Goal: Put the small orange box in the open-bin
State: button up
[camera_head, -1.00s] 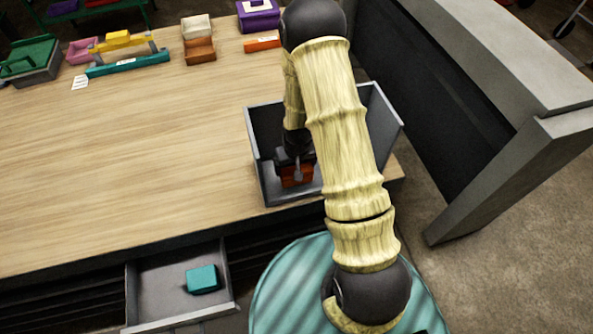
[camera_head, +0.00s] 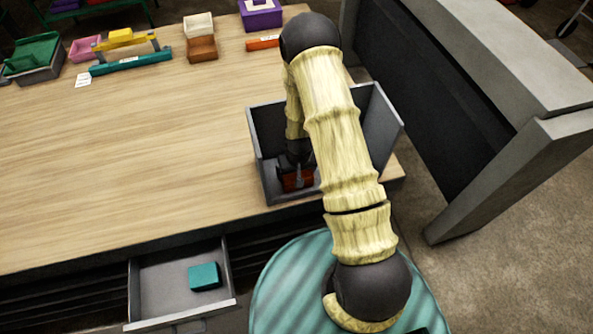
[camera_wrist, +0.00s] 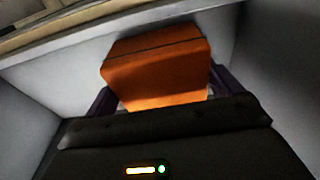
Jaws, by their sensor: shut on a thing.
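The small orange box (camera_head: 297,180) is held between the fingers of my gripper (camera_head: 297,172). In the wrist view the orange box (camera_wrist: 158,68) fills the middle, with a dark finger on each side of it. The open-bin (camera_head: 262,165) is a grey open-topped container at the right front corner of the table. My gripper and the box are down inside the bin, near its front wall. Whether the box touches the bin floor cannot be told. My arm hides part of the bin's right side.
An open drawer (camera_head: 150,290) below the table's front edge holds a teal box (camera_head: 204,276). A teal bar (camera_head: 130,63), a brown and white box (camera_head: 201,48) and an orange bar (camera_head: 263,42) lie at the back. A grey panel (camera_head: 450,120) stands right. The table's middle is clear.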

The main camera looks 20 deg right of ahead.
jog(key=shift+f, duration=0.15)
jog(key=o, duration=0.8)
jog(key=shift+s+r+b, duration=0.3)
jog(key=shift+r+b, duration=0.2)
jog(key=shift+r, duration=1.55)
jog(key=shift+s+r+b, duration=0.3)
jog(key=shift+r+b, duration=0.15)
jog(key=shift+r, duration=1.6)
jog(key=shift+s+r+b, duration=0.3)
jog(key=shift+r+b, duration=0.2)
jog(key=shift+r, duration=1.55)
